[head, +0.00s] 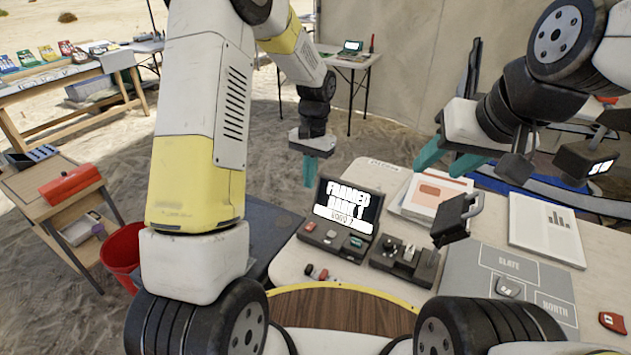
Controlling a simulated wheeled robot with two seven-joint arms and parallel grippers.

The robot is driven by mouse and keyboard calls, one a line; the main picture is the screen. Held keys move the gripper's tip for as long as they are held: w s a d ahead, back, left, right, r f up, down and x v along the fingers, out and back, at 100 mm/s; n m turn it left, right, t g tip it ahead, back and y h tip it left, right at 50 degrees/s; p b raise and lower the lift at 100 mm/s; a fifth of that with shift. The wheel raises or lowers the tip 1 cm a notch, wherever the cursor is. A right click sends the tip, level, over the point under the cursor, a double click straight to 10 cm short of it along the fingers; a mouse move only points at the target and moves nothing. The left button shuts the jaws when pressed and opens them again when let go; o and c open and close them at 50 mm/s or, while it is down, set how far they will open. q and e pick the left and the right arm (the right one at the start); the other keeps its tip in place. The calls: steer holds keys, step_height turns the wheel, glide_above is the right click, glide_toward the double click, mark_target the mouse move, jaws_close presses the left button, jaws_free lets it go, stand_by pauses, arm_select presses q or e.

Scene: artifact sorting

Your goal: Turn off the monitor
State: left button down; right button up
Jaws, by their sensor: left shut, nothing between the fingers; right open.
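The small monitor (347,207) stands on the table, with a lit screen of white text on black and a bright strip below. In front of it is its dark base (335,238), with several small items or buttons in red, grey and green. My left gripper (310,178) points down with its teal fingers shut and empty, just behind and left of the monitor's top edge; I cannot tell the exact gap. My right gripper (440,160) is open and empty, up and right of the monitor above the papers.
A dark tray of parts (405,262) sits right of the monitor. Papers (433,195), a white sheet (545,228) and a grey sorting mat (505,275) cover the table's right. A red bin (122,255) and wooden cart stand left. A dark hinged object (456,220) shows near the papers.

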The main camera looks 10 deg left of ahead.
mark_target(306, 228)
arm_select(q)
steer(key=f, duration=0.4)
steer(key=s+f, duration=0.1)
steer(key=f, duration=0.4)
steer(key=s+f, duration=0.1)
steer(key=f, duration=0.4)
steer(key=shift+a, duration=0.4)
steer(key=shift+s+f, duration=0.1)
steer(key=shift+f, duration=0.05)
steer(key=shift+w+d+r, duration=0.2)
steer(key=shift+w+d, duration=0.1)
steer(key=shift+w, duration=0.45)
steer(key=shift+r, duration=0.15)
